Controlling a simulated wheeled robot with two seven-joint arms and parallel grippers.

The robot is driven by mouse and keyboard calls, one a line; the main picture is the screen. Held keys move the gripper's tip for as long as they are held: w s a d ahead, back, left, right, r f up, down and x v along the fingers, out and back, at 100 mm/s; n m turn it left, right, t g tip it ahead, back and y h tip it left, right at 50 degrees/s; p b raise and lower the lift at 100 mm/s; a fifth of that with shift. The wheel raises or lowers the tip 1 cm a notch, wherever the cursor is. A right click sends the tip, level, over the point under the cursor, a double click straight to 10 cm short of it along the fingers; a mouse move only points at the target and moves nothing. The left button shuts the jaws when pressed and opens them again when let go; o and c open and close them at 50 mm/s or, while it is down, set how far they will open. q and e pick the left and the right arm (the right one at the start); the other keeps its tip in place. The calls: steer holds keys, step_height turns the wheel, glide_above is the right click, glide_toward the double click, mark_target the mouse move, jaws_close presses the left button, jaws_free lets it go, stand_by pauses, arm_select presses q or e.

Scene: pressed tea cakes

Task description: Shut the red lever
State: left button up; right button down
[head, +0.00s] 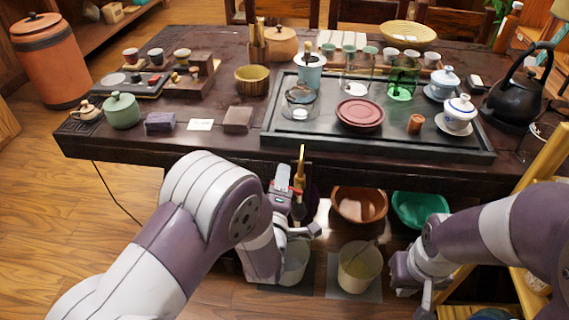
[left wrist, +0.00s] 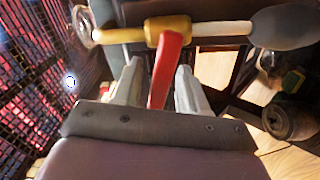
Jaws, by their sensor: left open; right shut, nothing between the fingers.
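The red lever (left wrist: 165,70) is on a brass tap (left wrist: 205,28) in the left wrist view. It points back toward my palm, between the two fingers. My left gripper (left wrist: 157,80) is open around the lever, with a visible gap on the right side; contact on the left is unclear. In the head view, my left gripper (head: 287,187) is by the table's front edge, at the tap (head: 301,162). The red lever (head: 297,191) shows only as a small patch there, partly hidden by the gripper. My right gripper (head: 427,297) is shut and empty, low at the right, away from the tap.
The dark table (head: 218,152) carries a tea tray (head: 390,142), cups and pots. Below its front edge are a cream bucket (head: 358,268), a brown bowl (head: 359,205) and a green bowl (head: 420,207). A yellow wooden frame (head: 548,158) stands at the right.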

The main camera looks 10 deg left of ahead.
arm_select(q)
steer(key=shift+w, duration=0.2)
arm_select(e)
steer(key=shift+w, duration=0.3)
arm_select(q)
steer(key=shift+r, duration=0.1)
